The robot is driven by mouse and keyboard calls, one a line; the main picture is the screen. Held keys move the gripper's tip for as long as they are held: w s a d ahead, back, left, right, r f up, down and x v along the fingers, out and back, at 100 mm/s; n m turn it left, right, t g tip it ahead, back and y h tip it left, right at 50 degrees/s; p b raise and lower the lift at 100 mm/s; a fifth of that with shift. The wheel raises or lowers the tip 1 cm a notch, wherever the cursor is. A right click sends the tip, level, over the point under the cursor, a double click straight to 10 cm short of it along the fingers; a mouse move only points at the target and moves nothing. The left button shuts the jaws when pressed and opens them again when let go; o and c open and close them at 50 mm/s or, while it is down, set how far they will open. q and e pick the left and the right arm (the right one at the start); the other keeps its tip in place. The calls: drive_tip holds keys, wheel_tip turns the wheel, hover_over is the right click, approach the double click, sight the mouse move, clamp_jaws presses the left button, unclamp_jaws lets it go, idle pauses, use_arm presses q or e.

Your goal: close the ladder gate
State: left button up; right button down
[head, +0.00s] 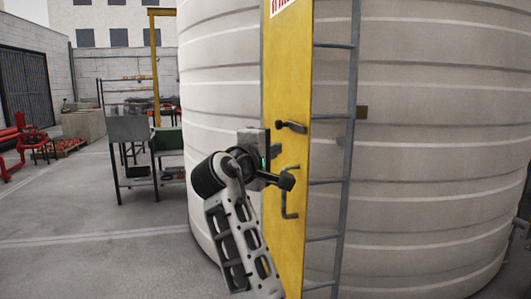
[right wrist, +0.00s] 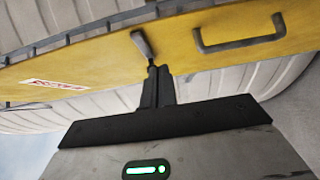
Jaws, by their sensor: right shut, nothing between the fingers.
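The ladder gate (head: 288,75) is a tall yellow panel standing upright at the left side of the grey ladder (head: 351,110); the rungs to its right are uncovered. It carries a dark latch lever (head: 291,127) and, below that, a dark U-shaped pull handle (head: 290,207). My right gripper (head: 287,180) is in front of the panel, below the lever and overlapping the handle's top in the head view. In the right wrist view its shut, empty fingers (right wrist: 157,72) point at the lever (right wrist: 143,45), with the handle (right wrist: 240,44) to the right. I cannot tell whether they touch the lever.
A large ribbed pale tank (head: 430,160) stands behind the ladder and gate. A grey workbench (head: 130,130) is at the back left, with red pipework (head: 20,140) farther left. The concrete floor (head: 100,230) at left is clear.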

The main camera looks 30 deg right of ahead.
sight(304, 142)
drive_tip(key=shift+w+d+p, duration=0.1)
drive_tip(key=shift+w+d, duration=0.15)
drive_tip(key=shift+d, duration=0.95)
drive_tip(key=shift+w+d+p, duration=0.15)
drive_tip(key=shift+w+d, duration=0.05)
drive_tip(key=shift+d, duration=0.95)
drive_tip(key=shift+w+d+p, duration=0.1)
drive_tip(key=shift+w+d, duration=0.15)
drive_tip(key=shift+d, duration=0.95)
drive_tip(key=shift+d, duration=0.15)
